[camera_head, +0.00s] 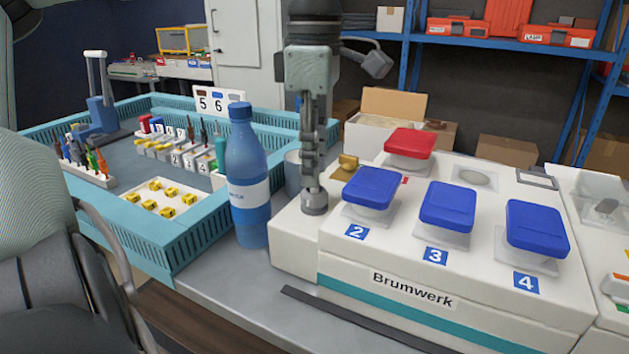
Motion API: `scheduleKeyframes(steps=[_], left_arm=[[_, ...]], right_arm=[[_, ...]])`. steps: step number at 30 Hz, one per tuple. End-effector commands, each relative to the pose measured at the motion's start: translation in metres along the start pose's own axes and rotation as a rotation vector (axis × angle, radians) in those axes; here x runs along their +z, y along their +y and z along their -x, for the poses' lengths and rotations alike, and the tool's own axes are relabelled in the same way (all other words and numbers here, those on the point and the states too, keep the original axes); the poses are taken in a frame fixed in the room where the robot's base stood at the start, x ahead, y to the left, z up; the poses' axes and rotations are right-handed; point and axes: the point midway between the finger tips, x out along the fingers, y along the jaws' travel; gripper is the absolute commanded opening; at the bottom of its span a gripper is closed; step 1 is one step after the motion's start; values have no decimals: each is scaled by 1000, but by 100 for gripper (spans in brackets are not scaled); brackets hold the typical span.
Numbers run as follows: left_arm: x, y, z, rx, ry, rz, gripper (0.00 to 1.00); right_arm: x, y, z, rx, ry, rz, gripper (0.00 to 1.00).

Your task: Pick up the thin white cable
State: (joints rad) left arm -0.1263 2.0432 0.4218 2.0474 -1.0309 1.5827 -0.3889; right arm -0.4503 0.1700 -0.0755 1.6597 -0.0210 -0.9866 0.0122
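I cannot make out a thin white cable in the head view. My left gripper (314,190) points straight down at the left end of the white Brumwerk socket box (440,300), just right of the blue bottle. It shows nearly edge-on, so the gap between its fingers is hidden. I see nothing held in it. The box carries blue-lidded sockets numbered 2 (371,187), 3 (448,206) and 4 (537,227), and a red-lidded one (410,143) behind. All these lids look closed. My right gripper is not in view.
A blue bottle (247,180) stands left of the gripper. A teal-walled tray (190,243) with connectors and tools lies further left. An open cardboard box (392,103) stands behind. A second white box (590,183) is at the right edge. A dark strip (350,318) lies in front.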

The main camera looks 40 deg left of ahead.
Motion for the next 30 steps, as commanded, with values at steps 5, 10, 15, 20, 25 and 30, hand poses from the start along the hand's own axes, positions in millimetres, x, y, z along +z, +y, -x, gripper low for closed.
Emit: scheduleKeyframes(steps=[5,10,15,20,25,30], left_arm=[[0,0,0,0,0,0,5],[0,0,0,0,0,0,0],[0,0,1,1,0,0,0],[0,0,3,1,0,0,0],[0,1,17,4,-1,1,0],[-1,-1,45,5,-2,0,0]], right_arm=[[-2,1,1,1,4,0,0],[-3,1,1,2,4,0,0],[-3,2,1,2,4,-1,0],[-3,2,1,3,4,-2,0],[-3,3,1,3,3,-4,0],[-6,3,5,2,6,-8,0]])
